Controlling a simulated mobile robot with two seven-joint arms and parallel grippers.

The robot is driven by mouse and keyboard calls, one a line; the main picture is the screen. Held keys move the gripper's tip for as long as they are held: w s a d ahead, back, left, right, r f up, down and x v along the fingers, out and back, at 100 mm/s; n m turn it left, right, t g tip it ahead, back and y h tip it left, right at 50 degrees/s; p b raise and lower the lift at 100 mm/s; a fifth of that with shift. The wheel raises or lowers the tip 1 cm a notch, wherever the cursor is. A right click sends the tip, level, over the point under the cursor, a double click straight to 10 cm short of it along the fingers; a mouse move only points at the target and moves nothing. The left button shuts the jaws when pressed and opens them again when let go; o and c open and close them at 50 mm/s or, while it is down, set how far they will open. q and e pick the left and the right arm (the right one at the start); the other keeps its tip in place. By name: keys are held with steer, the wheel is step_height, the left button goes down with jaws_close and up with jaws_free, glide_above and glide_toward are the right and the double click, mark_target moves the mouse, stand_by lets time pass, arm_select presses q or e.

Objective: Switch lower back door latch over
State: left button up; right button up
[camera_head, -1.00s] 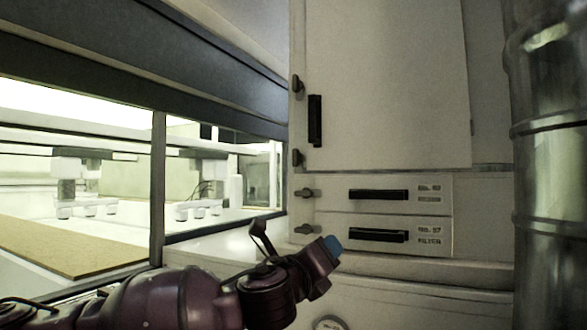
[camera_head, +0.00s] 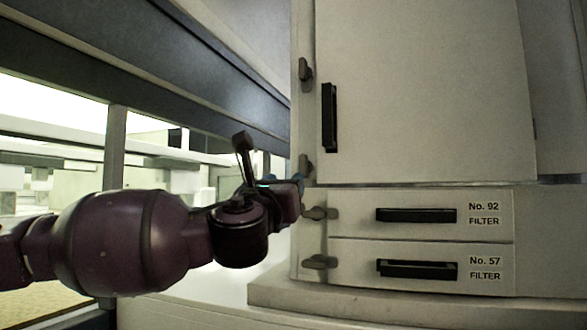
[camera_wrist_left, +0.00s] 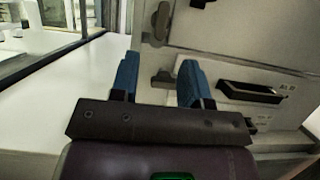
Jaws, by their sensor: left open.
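The tall white cabinet door (camera_head: 425,90) has two dark latches on its left edge. The upper latch (camera_head: 305,72) stands upright. The lower latch (camera_head: 306,163) sits near the door's bottom corner, partly hidden behind my left gripper (camera_head: 298,182). In the left wrist view the lower latch (camera_wrist_left: 160,22) stands roughly upright, beyond the fingertips. My left gripper (camera_wrist_left: 159,62) is open, its two blue fingers apart with nothing between them. The top drawer's sideways latch (camera_wrist_left: 162,79) shows in the gap behind them. My right gripper is not in view.
Below the door are two filter drawers, No. 92 (camera_head: 480,213) and No. 57 (camera_head: 480,267), with black handles and sideways latches. A ledge (camera_head: 380,297) juts out beneath them. A glazed tunnel with a dark hood (camera_head: 150,80) is at left.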

mark_target(302, 165)
arm_select(q)
steer(key=x, duration=0.3)
steer(key=p+x, duration=0.1)
steer(key=x, duration=0.1)
steer(key=p+x, duration=0.1)
steer(key=x, duration=0.2)
steer(key=shift+w+d+r, duration=0.2)
steer(key=shift+r, duration=0.2)
steer(key=shift+p+x, duration=0.35)
steer(key=shift+x, duration=0.6)
jaws_close()
